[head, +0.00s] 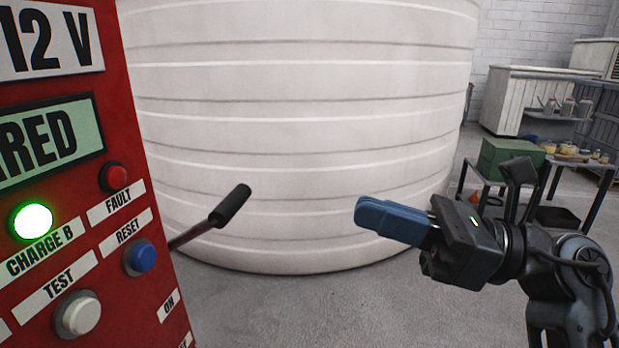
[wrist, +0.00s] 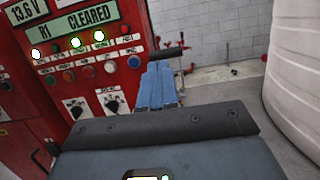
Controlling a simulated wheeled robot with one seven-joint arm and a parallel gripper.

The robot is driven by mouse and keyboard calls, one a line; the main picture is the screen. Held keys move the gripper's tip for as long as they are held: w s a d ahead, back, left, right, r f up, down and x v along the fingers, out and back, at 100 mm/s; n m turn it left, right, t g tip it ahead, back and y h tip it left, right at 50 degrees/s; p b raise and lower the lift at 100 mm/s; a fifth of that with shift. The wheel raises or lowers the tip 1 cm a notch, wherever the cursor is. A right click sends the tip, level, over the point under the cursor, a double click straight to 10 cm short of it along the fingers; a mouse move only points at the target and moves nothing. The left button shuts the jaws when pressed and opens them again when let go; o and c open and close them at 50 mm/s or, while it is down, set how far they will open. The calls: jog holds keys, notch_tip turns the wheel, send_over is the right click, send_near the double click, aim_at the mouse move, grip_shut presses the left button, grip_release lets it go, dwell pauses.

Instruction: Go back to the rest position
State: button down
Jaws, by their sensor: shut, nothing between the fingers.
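My gripper (head: 366,212) has blue fingers that are closed together with nothing between them. In the head view it is held in the air at the right, pointing left, in front of the white tank and apart from the red panel. In the wrist view the blue fingers (wrist: 157,66) show at the centre, with the red control panel (wrist: 85,55) ahead and to the left. The panel (head: 118,270) fills the left of the head view. Its green CHARGE B lamp (head: 31,221) is lit, and its display (wrist: 85,22) reads R1 CLEARED.
A black-gripped lever (head: 232,205) sticks out from the panel's right side. A large ribbed white tank (head: 300,130) stands behind. A table with a green box (head: 510,157) and shelves with bottles (head: 568,107) stand at the right. Grey floor (head: 290,310) is clear between panel and gripper.

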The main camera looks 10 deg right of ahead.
jog(key=s+d+f+n+t+h, duration=0.2)
jog(key=s+f+n+h, duration=0.4)
jog(key=s, duration=0.5)
jog(key=s+d+f+n+t+h, duration=0.3)
jog(key=s+f+n+h, duration=0.4)
jog(key=s, duration=0.4)
jog(key=s+d+f+n+t+h, duration=0.2)
jog(key=s+d+f+n+h, duration=0.2)
jog(key=s+f+n, duration=0.5)
jog(key=shift+s+t+h, duration=0.4)
jog(key=shift+s+h, duration=0.65)
jog(key=shift+h, duration=0.15)
jog(key=shift+f, duration=0.1)
